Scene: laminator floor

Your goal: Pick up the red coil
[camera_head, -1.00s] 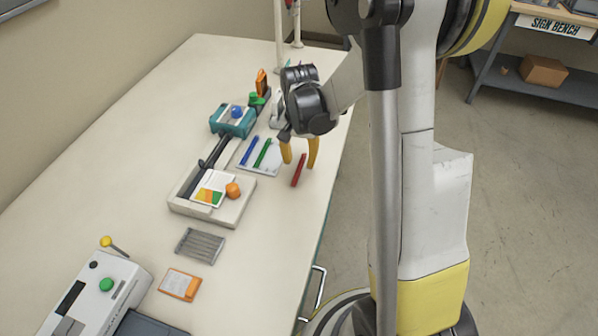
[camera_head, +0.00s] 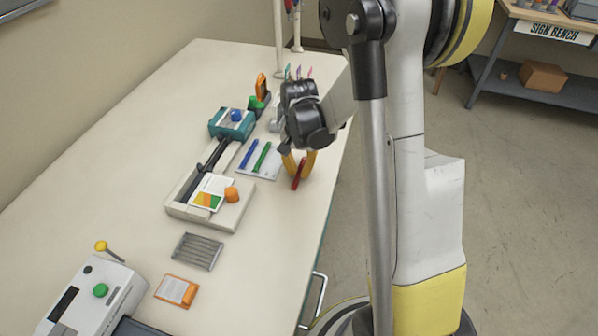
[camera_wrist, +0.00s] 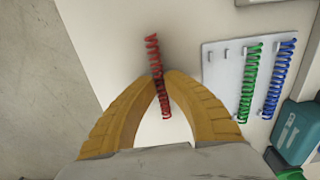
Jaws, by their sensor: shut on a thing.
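The red coil (camera_head: 299,174) is a thin red spiral at the right edge of the table. In the wrist view the red coil (camera_wrist: 153,52) runs between the yellow fingertips, with one end reaching out beyond them. My gripper (camera_head: 298,166) has yellow fingers shut on the coil; the tips also meet around it in the wrist view (camera_wrist: 161,76). I cannot tell whether the coil still touches the table. A green coil (camera_head: 262,156) and a blue coil (camera_head: 249,154) lie on a pale holder plate (camera_head: 273,168) to the left.
A paper trimmer (camera_head: 226,217) with an orange knob lies left of my gripper, and a teal device (camera_head: 221,127) stands behind it. A grey slotted tray (camera_head: 197,251) and an orange-edged packet (camera_head: 176,291) lie nearer. Open table is at far left.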

